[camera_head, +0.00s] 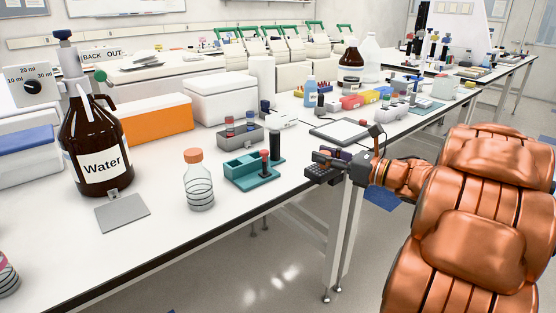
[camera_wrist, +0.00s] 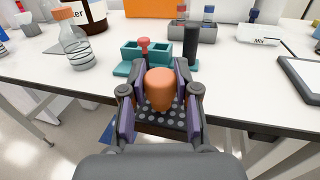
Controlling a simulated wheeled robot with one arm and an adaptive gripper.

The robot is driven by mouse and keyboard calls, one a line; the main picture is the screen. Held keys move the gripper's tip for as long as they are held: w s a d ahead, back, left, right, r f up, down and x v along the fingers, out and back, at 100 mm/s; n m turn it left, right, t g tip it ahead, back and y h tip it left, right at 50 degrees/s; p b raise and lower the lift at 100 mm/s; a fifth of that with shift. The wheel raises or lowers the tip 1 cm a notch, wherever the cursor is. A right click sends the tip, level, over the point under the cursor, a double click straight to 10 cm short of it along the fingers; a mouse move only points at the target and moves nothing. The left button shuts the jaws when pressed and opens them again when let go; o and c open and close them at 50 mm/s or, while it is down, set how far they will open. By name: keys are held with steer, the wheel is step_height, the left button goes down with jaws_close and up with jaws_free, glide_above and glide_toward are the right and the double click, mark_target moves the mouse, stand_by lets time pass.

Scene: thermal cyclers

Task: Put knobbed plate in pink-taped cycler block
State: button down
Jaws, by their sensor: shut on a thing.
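The knobbed plate (camera_wrist: 172,121) is a dark plate with rows of holes and an orange knob (camera_wrist: 160,88) on top. My gripper (camera_wrist: 160,104) is shut on the knob, one purple-padded finger on each side. In the head view my gripper (camera_head: 338,160) holds the dark plate (camera_head: 323,174) beside the front edge of the bench. Several machines with green handles (camera_head: 270,47) stand in a row far back and look like the cyclers. No pink tape can be made out, and their blocks are hidden or too small to tell.
Close by on the bench (camera_head: 240,217) are a teal rack (camera_head: 258,181), an orange-capped bottle (camera_head: 200,185), a grey rack (camera_head: 240,137) and a flat tablet-like device (camera_head: 341,131). A brown Water bottle (camera_head: 97,150) stands left. Open floor lies before the bench.

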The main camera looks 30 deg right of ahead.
steer(key=w, duration=0.5)
steer(key=w+a+f+p, duration=0.1)
steer(key=w, duration=0.4)
steer(key=w+p, duration=0.1)
steer(key=w, duration=0.4)
steer(key=shift+a+f, duration=0.15)
steer(key=shift+a, duration=0.2)
step_height(320, 180, down, 4)
steer(key=shift+s+r+p, duration=0.15)
steer(key=shift+r+p, duration=0.05)
steer(key=shift+p, duration=0.2)
steer(key=shift+f+b, duration=0.15)
steer(key=shift+b, duration=0.25)
steer(key=c, duration=0.9)
jaws_free()
steer(key=shift+o, duration=0.2)
